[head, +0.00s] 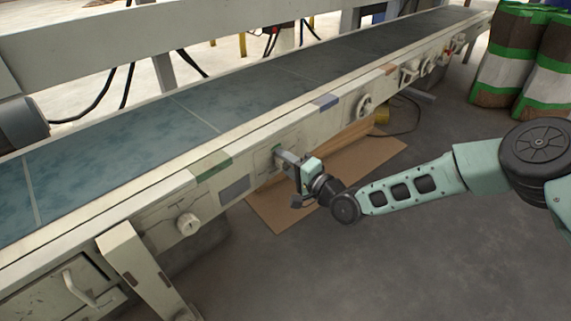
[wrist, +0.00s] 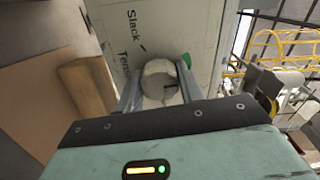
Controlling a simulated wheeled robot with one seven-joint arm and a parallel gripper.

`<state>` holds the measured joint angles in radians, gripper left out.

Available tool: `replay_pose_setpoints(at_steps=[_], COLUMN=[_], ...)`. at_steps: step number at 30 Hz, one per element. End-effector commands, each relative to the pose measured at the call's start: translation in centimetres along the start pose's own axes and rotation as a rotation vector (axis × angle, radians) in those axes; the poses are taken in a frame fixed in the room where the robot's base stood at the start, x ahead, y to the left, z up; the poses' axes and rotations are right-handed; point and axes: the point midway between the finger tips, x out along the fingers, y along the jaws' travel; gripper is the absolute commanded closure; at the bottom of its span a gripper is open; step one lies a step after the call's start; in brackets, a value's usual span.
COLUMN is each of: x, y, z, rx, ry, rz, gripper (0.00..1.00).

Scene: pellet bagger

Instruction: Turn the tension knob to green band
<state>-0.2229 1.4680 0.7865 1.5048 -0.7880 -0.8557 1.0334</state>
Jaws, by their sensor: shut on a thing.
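The tension knob (wrist: 158,70) is a pale round knob on the conveyor's cream side panel, which is printed "Slack" and, partly cut off, "Ten". My gripper (wrist: 160,90) is shut on it, one finger on each side. A small green mark (wrist: 187,60) shows on the panel beside the knob, close to one finger. In the head view my gripper (head: 284,158) reaches the side rail at mid-length and hides the knob; a bit of green (head: 277,149) shows just above the fingers. I cannot tell where the knob's pointer stands.
Another pale knob (head: 188,223) sits on the rail to the left, and a round handwheel (head: 364,105) to the right. Several more controls (head: 428,66) are farther along. A cardboard sheet (head: 272,210) lies on the floor below. Striped sacks (head: 506,70) stand at the upper right.

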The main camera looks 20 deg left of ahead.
Motion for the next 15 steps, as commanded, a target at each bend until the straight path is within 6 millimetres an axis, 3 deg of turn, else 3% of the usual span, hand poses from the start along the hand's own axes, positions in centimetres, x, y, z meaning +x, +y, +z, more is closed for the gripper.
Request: replay_pose_setpoints(at_steps=[15], x=[-0.1], y=[0.2], z=[0.18], rx=[0.137], ry=[-0.003], rz=[0.004], gripper=[0.86])
